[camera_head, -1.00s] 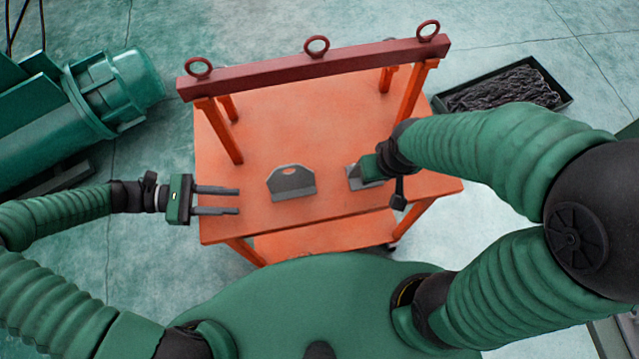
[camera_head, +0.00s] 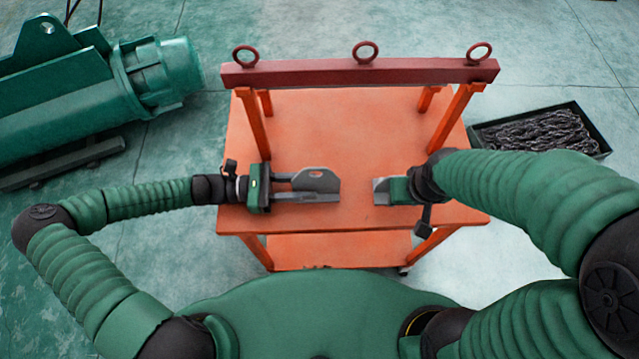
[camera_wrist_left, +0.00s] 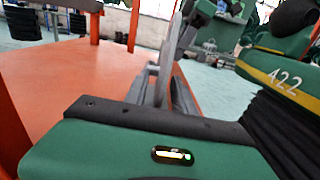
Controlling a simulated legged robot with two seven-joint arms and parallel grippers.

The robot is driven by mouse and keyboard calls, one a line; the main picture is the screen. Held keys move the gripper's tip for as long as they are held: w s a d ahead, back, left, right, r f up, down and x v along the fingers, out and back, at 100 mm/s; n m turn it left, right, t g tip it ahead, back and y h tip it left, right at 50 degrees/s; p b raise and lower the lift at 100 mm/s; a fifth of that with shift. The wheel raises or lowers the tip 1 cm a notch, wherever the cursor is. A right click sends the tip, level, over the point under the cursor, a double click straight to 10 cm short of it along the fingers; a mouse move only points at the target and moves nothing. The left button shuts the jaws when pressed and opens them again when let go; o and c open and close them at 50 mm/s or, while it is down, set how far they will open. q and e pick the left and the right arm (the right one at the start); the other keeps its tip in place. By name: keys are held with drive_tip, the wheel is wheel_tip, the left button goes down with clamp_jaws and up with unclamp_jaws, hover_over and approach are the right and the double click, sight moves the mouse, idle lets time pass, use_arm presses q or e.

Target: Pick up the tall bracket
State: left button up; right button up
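A grey bracket (camera_head: 318,180) with a hole in its upright plate stands on the orange table, left of centre. My left gripper (camera_head: 295,187) reaches it from the left. Its two fingers are apart, with the plate's left end between them; I see no clear grip. In the left wrist view the bracket plate (camera_wrist_left: 183,95) shows edge-on beyond the gripper body. A second grey bracket (camera_head: 381,190) stands to the right, partly hidden by my right gripper (camera_head: 396,190), whose fingers I cannot make out. I cannot tell for sure which bracket is the taller.
A dark red beam (camera_head: 340,72) with eye rings spans the back of the table (camera_head: 350,120) on orange posts. A green hoist motor (camera_head: 90,85) lies at left. A tray of chain (camera_head: 540,132) lies on the floor at right. The table between the brackets is clear.

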use_arm(q)
drive_tip(key=shift+d, duration=0.6)
drive_tip(key=c, duration=0.3)
drive_tip(key=shift+d, duration=0.25)
clamp_jaws()
drive_tip(key=shift+a, duration=0.4)
